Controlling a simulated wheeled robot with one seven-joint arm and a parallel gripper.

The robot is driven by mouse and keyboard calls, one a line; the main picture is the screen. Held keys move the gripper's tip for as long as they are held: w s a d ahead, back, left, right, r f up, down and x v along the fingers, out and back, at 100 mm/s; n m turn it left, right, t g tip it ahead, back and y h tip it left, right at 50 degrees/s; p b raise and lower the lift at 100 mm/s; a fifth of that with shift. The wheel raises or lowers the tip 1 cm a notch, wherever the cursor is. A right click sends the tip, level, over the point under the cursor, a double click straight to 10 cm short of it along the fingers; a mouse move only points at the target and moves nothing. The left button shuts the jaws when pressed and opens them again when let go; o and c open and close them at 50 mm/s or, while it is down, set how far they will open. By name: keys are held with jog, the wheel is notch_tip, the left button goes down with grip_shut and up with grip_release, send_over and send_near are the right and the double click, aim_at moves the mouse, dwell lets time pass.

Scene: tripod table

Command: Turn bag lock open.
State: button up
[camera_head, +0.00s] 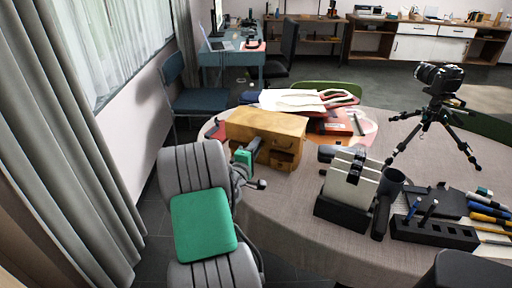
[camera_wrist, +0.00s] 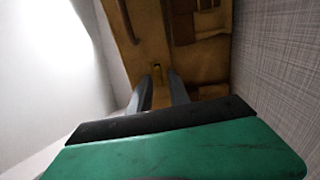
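A tan leather bag (camera_head: 272,122) stands on the round table, left of its middle. In the wrist view the bag's brown face (camera_wrist: 145,48) fills the upper middle. A small lock-like tab (camera_wrist: 157,73) shows on it between my fingertips. My gripper (camera_wrist: 157,90) has its two grey fingers apart, one on each side of the tab, with a gap between them. Whether they touch it I cannot tell. In the head view my gripper (camera_head: 257,144) is close against the left front of the bag. The bag's lock is too small or hidden there.
A white and red tote (camera_head: 300,100) lies behind the bag. A holder with white cards (camera_head: 350,185), a pen tray (camera_head: 433,232) and a camera on a tripod (camera_head: 438,110) stand to the right. Curtains and wall are at left. Bare cloth (camera_head: 290,215) lies in front.

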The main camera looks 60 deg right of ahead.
jog(key=shift+o, duration=0.4)
jog(key=shift+a, duration=0.1)
jog(key=a+b, duration=0.1)
jog(key=a, duration=0.6)
jog(key=shift+s+a, duration=0.25)
jog(key=shift+s, duration=0.1)
